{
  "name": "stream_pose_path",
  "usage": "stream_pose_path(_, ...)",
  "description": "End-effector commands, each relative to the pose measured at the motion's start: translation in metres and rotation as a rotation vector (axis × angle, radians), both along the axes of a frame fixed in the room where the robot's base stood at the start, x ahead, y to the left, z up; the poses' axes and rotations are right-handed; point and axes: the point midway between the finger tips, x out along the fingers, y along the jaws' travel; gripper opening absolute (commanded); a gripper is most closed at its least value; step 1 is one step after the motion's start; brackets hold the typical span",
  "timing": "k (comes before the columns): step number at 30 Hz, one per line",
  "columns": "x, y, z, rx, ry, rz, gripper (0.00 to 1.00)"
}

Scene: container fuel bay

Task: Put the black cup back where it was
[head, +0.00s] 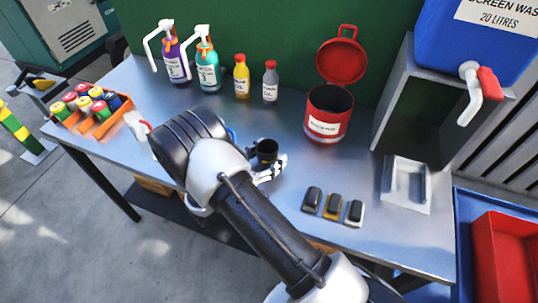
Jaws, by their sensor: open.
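The black cup (267,149) stands upright near the middle of the metal table (225,115). Its dark open top shows, and its lower part is partly hidden by my gripper. My gripper (269,168) is open at the cup, with a pale finger at its right side. My arm hides the other finger and the left part of the grasp area. I cannot tell whether the fingers touch the cup.
A red bin (330,113) with its lid up stands behind right. Three small dark blocks (333,205) lie front right, near a shallow tray (407,184). Bottles (241,77) line the back. An orange crate (107,122) of cans is at left. A blue container (440,40) overhangs right.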

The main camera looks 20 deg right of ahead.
Motion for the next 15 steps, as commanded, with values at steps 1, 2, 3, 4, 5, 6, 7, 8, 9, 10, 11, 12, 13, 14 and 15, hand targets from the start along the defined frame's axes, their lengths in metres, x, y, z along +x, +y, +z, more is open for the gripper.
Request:
stream_pose_path(1, 0.000, 0.000, 0.000, 0.000, 0.000, 0.000, 0.65)
stream_pose_path(2, 0.000, 0.000, 0.000, 0.000, 0.000, 0.000, 0.65)
stream_pose_path(3, 0.000, 0.000, 0.000, 0.000, 0.000, 0.000, 0.65)
stream_pose_path(4, 0.000, 0.000, 0.000, 0.000, 0.000, 0.000, 0.65)
stream_pose_path(5, 0.000, 0.000, 0.000, 0.000, 0.000, 0.000, 0.65)
stream_pose_path(6, 0.000, 0.000, 0.001, 0.000, 0.000, 0.000, 0.65)
stream_pose_path(7, 0.000, 0.000, 0.003, 0.000, 0.000, 0.000, 0.65)
stream_pose_path(8, 0.000, 0.000, 0.005, 0.000, 0.000, 0.000, 0.65)
stream_pose_path(9, -0.002, 0.004, 0.005, 0.000, 0.000, 0.002, 0.65)
stream_pose_path(10, -0.004, 0.008, 0.005, 0.000, 0.000, 0.004, 0.65)
stream_pose_path(11, -0.006, 0.012, 0.005, -0.001, 0.001, 0.006, 0.65)
stream_pose_path(12, -0.010, 0.019, 0.005, -0.001, 0.001, 0.005, 0.65)
stream_pose_path(13, -0.013, 0.024, 0.005, -0.001, 0.001, 0.007, 0.65)
stream_pose_path(14, -0.017, 0.029, 0.005, -0.001, 0.001, 0.006, 0.65)
stream_pose_path(15, -0.021, 0.038, 0.005, -0.001, 0.000, 0.007, 0.65)
